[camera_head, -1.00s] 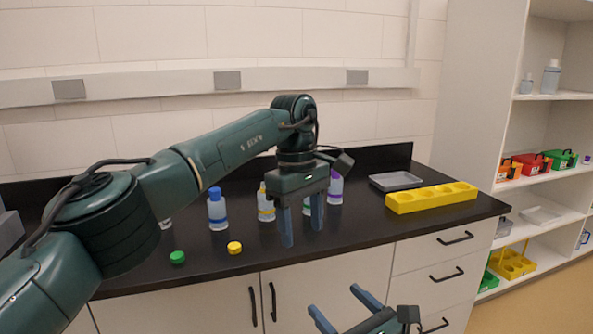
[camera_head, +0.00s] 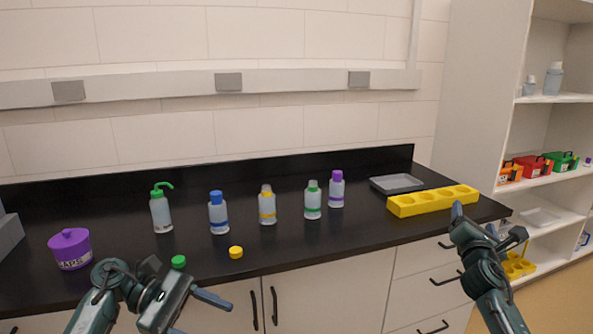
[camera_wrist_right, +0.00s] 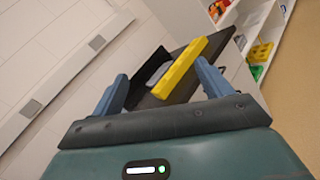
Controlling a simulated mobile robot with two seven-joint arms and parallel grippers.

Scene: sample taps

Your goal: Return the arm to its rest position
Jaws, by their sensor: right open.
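My left gripper (camera_head: 205,312) is low at the left front, in front of the counter's front edge. One blue finger shows clearly and the other is mostly cut off by the bottom edge; they stand apart with nothing between them. My right gripper (camera_head: 472,220) is at the right, pointing up, near the counter's front right corner. Its two blue fingers are spread and empty in the right wrist view (camera_wrist_right: 160,92). The right arm (camera_head: 490,290) comes in from the bottom right.
Several bottles, one with a blue cap (camera_head: 218,214), stand on the black counter (camera_head: 330,238). Green (camera_head: 178,261) and yellow (camera_head: 236,252) caps lie near its front edge. A purple jar (camera_head: 70,250), yellow rack (camera_head: 432,200) and grey tray (camera_head: 397,183) are there too. Shelves (camera_head: 545,105) stand at right.

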